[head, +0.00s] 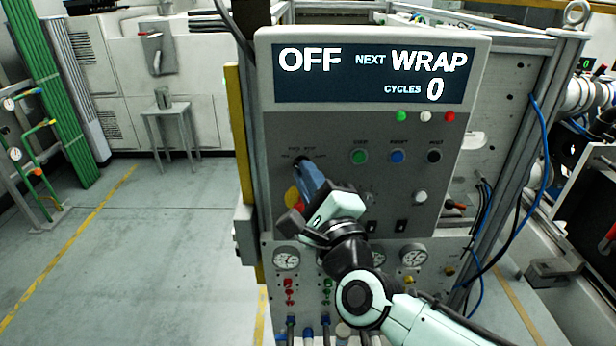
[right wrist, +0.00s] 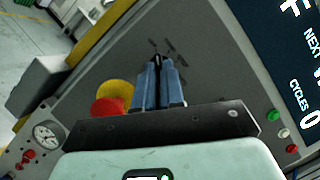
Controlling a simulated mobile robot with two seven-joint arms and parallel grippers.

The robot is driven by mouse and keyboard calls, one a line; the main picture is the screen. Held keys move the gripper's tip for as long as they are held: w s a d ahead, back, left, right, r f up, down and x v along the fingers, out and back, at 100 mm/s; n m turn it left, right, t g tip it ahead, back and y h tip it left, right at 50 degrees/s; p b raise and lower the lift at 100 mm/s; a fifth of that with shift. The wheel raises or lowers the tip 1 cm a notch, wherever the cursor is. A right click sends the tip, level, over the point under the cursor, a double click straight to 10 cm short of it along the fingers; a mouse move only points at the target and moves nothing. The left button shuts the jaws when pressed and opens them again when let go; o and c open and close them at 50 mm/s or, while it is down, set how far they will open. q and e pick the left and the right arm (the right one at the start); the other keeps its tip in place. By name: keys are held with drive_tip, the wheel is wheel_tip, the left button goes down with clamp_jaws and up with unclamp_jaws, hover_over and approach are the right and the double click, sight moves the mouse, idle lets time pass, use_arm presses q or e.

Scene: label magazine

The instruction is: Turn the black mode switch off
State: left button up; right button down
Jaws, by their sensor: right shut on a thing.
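The black mode switch (head: 300,160) is on the upper left of the grey control panel (head: 330,130). In the right wrist view only a small dark part of the switch (right wrist: 157,60) shows between the fingertips. My right gripper (head: 305,168) reaches up to the panel with its blue fingers shut on the switch. The fingers (right wrist: 158,68) are close together in the right wrist view and hide most of it. The display (head: 375,75) above reads OFF, NEXT WRAP, CYCLES 0. My left gripper is not in view.
A yellow and red emergency stop (right wrist: 112,98) sits close beside my fingers. Green (head: 359,156), blue (head: 397,156) and black (head: 434,156) buttons are to the right. Gauges (head: 286,258) line the lower panel. Open floor (head: 150,240) lies left.

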drive_tip(key=shift+d+r+n+g+p, duration=0.1)
drive_tip(key=shift+r+n+g+p, duration=0.2)
drive_tip(key=shift+n, duration=0.4)
drive_tip(key=c, duration=1.3)
unclamp_jaws()
drive_tip(key=shift+o, duration=0.3)
drive_tip(key=shift+f, duration=0.15)
drive_tip(key=b+v, duration=0.2)
drive_tip(key=v, duration=1.1)
drive_tip(key=shift+b, duration=0.4)
